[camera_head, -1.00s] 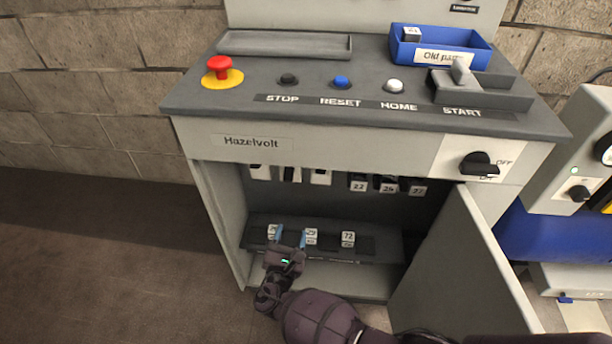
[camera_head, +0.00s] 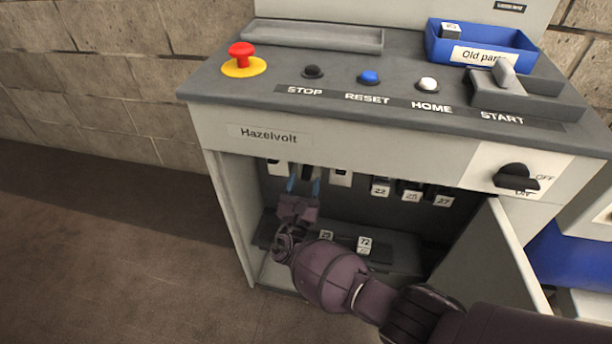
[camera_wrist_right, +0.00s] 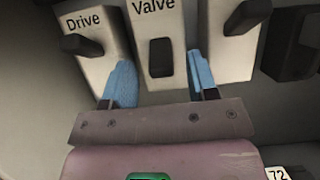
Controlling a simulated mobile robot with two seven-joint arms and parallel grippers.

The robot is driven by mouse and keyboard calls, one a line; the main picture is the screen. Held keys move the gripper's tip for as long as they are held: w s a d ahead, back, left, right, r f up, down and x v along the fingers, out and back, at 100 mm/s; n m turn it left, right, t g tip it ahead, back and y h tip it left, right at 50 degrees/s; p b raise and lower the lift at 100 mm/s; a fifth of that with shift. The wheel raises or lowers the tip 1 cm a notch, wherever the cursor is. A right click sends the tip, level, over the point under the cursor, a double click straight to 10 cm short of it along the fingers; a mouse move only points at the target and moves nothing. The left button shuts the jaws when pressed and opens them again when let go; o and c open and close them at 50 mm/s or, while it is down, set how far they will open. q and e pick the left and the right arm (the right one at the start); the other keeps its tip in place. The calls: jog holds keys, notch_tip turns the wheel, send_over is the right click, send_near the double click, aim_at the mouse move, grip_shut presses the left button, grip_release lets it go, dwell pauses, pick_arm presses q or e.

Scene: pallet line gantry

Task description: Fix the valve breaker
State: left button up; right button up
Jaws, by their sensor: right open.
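The Valve breaker (camera_wrist_right: 153,20) is a pale block with a black lever (camera_wrist_right: 161,57), in the upper row inside the open Hazelvolt cabinet (camera_head: 232,215). My right gripper (camera_head: 303,187) is open below the row. Its blue fingertips flank the lower part of the Valve breaker, left and right, in the right wrist view (camera_wrist_right: 161,80). Nothing is held between them; contact with the breaker cannot be told. The Drive breaker (camera_wrist_right: 96,65) is to its left and another breaker (camera_wrist_right: 230,50) to its right. My left gripper is out of view.
Black-faced numbered breakers (camera_head: 411,190) continue the row to the right. Numbered blocks, such as 72 (camera_head: 364,243), sit on the lower shelf. The cabinet door (camera_head: 490,265) hangs open at right. A rotary switch (camera_head: 515,177), buttons and the blue Old parts bin (camera_head: 510,40) are above.

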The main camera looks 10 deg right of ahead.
aim_at(307, 171)
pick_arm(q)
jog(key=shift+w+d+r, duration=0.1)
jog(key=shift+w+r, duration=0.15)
pick_arm(e)
jog(key=shift+x, duration=1.2)
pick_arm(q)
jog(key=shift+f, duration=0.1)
